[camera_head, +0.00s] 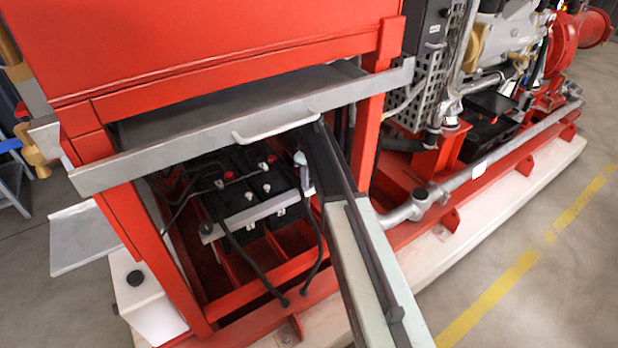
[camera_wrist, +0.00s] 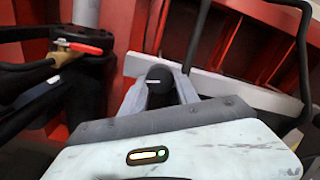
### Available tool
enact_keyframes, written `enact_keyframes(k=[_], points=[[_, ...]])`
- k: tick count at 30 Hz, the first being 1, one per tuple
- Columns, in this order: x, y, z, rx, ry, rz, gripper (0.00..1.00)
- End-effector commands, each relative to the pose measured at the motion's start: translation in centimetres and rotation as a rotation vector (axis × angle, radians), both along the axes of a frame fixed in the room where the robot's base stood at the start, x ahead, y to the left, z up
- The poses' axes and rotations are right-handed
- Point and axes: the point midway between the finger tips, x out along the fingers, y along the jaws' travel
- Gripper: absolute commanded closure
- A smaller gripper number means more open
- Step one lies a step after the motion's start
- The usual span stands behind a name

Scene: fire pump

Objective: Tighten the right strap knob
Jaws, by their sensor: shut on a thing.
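The right strap knob (camera_wrist: 160,82) is a black round knob with a white line on its face, in the middle of the wrist view. My gripper (camera_wrist: 161,90) has its two grey fingers on either side of the knob and is shut on it. The pale strap bar (camera_wrist: 235,88) runs behind the knob. In the head view the strap bar (camera_head: 262,209) lies across the black batteries (camera_head: 235,182) inside the red frame. My gripper (camera_head: 302,162) is at the right end of the batteries; my arm hides much of that end, and I cannot make out the knob there.
A grey tray edge with a handle (camera_head: 277,128) overhangs the battery bay. Red frame posts (camera_head: 368,140) stand close on both sides. Black cables (camera_head: 228,232) hang in front. A red lever (camera_wrist: 79,47) on a brass fitting (camera_wrist: 50,62) is left of the fingers in the wrist view.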

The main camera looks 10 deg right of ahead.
Motion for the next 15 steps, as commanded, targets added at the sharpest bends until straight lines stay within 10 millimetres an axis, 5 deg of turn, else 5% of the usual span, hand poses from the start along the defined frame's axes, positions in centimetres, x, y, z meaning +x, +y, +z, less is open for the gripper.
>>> enact_keyframes(k=[15], points=[[0.23, -0.13, 0.02, -0.005, -0.006, -0.277, 1.0]])
